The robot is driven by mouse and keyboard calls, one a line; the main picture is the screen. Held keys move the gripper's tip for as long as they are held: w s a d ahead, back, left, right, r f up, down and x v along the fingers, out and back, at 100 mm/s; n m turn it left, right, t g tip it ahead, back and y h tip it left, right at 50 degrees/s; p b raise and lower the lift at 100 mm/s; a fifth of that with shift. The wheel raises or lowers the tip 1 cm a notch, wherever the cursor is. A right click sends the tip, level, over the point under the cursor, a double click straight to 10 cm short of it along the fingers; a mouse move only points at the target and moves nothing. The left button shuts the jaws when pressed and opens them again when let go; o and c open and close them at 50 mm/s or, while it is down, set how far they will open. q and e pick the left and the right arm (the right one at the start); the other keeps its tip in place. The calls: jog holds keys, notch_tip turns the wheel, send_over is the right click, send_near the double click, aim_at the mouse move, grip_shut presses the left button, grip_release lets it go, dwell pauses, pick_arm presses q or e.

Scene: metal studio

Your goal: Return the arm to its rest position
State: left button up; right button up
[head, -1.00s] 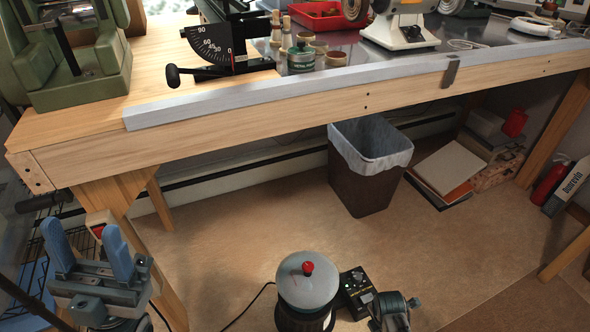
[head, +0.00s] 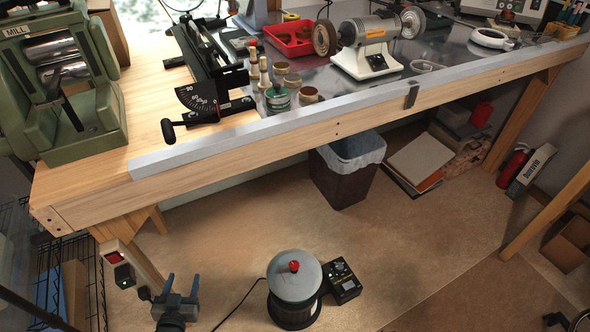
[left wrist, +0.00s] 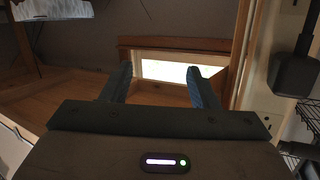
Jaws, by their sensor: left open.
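My left gripper (head: 183,280) is low at the bottom left of the head view, below the front edge of the workbench (head: 260,140). Its blue-grey fingers are apart with nothing between them. In the left wrist view the two fingers (left wrist: 160,80) also stand apart and empty, with wooden framing and a bright opening beyond them. Most of my left arm is outside the head view. My right gripper cannot be made out.
A grey-lidded drum (head: 295,292) and a control box (head: 343,282) stand on the floor right of my left gripper. A wire rack (head: 90,290) is on the left. A lined bin (head: 345,175) stands under the bench. Floor in the middle right is open.

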pick_arm(q)
jog(key=s+a+f+g+p, duration=0.2)
jog(key=s+f+g+p, duration=0.5)
jog(key=s+f, duration=0.7)
jog(key=s+a+f+g+y+p, duration=0.1)
jog(key=s+f+g, duration=0.6)
jog(key=s, duration=1)
jog(key=shift+s+f+n+p, duration=0.15)
jog(key=shift+s+n+p, duration=0.2)
jog(key=shift+p, duration=0.55)
pick_arm(e)
jog(key=s+d+r+m, duration=0.1)
jog(key=s+r+m, duration=0.1)
jog(key=s+m, duration=0.3)
jog(key=s+d+r+m, duration=0.1)
jog(key=s+r+m, duration=0.2)
jog(key=s, duration=0.6)
jog(key=shift+s+d+m, duration=0.3)
jog(key=shift+d+m, duration=0.05)
jog(key=shift+m, duration=0.65)
